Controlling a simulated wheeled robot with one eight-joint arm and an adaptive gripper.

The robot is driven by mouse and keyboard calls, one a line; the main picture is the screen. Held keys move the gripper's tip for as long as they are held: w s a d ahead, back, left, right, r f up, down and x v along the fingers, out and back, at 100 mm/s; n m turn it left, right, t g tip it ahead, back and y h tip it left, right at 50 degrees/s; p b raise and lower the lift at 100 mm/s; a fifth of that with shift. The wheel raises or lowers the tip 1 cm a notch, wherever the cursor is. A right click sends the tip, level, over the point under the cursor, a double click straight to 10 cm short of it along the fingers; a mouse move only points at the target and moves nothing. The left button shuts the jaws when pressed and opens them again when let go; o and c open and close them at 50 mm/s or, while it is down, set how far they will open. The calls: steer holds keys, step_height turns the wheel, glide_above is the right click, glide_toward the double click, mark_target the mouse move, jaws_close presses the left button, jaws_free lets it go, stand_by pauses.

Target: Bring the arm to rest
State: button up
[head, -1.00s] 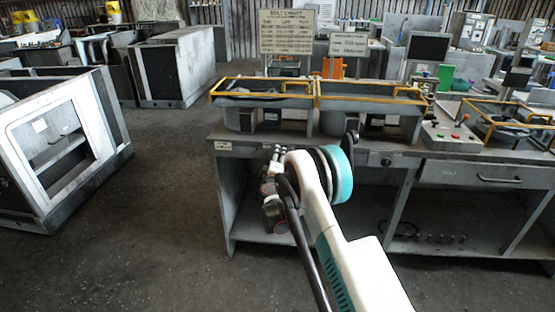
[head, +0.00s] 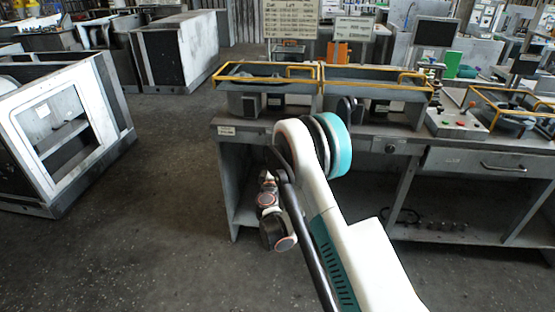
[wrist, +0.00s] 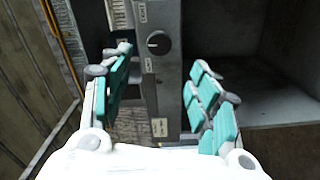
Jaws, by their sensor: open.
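My gripper (wrist: 165,100) shows in the wrist view with its two teal-padded fingers spread wide apart. Nothing is between the fingers. Behind them is the grey bench front with a black knob (wrist: 158,43) and small labels. In the head view my white and teal arm reaches up from the bottom right towards the bench. My gripper cannot be made out in the head view, where the arm hides what lies beyond it.
The grey workbench (head: 473,163) has open shelves below and yellow-railed fixtures (head: 268,78) on top. A control box with coloured buttons (head: 458,122) stands at the right. A grey cabinet frame (head: 60,135) stands at the left. The floor (head: 150,235) between is clear.

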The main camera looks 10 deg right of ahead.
steer(key=s+d+r+m+g+h, duration=0.1)
steer(key=s+d+r+m, duration=0.15)
steer(key=r, duration=0.35)
steer(key=s+d+r+m+g, duration=0.2)
steer(key=d+r, duration=0.1)
steer(key=r, duration=0.4)
steer(key=s+d+r+m+g, duration=0.35)
steer(key=s+r, duration=0.45)
steer(key=s, duration=0.4)
steer(key=s+a+f+m+g+y, duration=0.1)
steer(key=s+a+g+y, duration=0.1)
steer(key=s, duration=1.4)
steer(key=s+a+f+m+g+y, duration=0.1)
steer(key=s+a+m+y, duration=0.1)
steer(key=s, duration=1.4)
steer(key=a+y, duration=0.1)
steer(key=y, duration=0.1)
steer(key=shift+s+g+y, duration=0.25)
steer(key=shift+g+y, duration=0.05)
steer(key=shift+g, duration=0.05)
steer(key=shift+a+f, duration=0.1)
